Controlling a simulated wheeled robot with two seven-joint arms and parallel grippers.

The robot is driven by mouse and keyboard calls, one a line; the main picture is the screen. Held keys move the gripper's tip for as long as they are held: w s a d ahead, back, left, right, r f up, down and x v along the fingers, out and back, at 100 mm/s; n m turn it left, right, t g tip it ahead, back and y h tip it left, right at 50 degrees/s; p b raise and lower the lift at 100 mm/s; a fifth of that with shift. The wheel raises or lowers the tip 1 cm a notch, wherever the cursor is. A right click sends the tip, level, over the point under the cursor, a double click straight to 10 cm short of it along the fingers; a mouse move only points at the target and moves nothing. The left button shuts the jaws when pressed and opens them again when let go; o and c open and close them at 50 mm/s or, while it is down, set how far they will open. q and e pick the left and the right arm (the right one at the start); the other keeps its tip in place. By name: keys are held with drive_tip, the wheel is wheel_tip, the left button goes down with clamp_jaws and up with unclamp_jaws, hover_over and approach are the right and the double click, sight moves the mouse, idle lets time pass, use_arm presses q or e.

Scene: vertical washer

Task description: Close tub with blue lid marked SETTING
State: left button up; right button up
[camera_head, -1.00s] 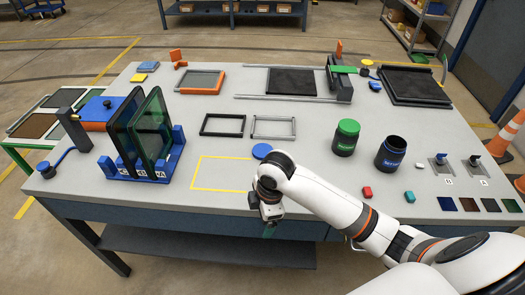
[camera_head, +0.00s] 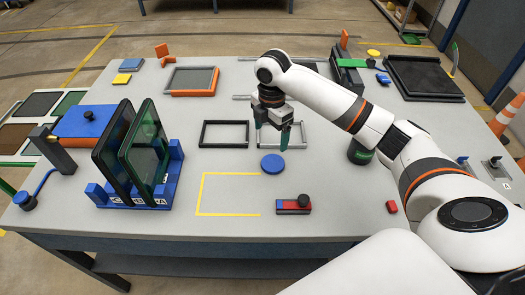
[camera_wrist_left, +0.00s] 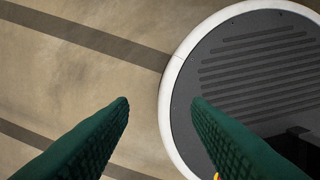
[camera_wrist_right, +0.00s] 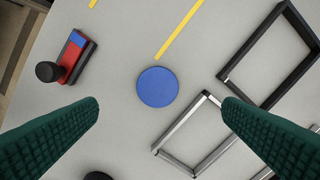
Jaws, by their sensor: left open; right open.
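In the right wrist view the blue lid (camera_wrist_right: 157,87) shows as a plain disc between the finger lines; no marking is readable. My right gripper (camera_head: 271,143) is open and empty, pointing down above the table near the lid's far side, apart from it. The open tub marked SETTING is hidden behind my right arm. My left gripper (camera_wrist_left: 160,101) is open and empty above the floor and my base.
A black frame (camera_head: 224,134) and a grey frame (camera_head: 304,136) lie beside the lid. A red and blue block with a dark knob (camera_head: 294,205) sits nearer the front. A blue rack (camera_head: 140,190) with dark panels stands left. The yellow outlined area is clear.

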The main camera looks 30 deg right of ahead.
drive_tip(key=p, duration=0.1)
hover_over(271, 164)
wheel_tip(271, 164, down, 6)
drive_tip(key=shift+f, duration=0.5)
drive_tip(key=shift+f+p, duration=0.7)
drive_tip(key=shift+f, duration=1.65)
use_arm(q)
drive_tip(key=s+r, duration=0.2)
drive_tip(key=shift+s+r, duration=0.15)
drive_tip(key=shift+s, duration=0.25)
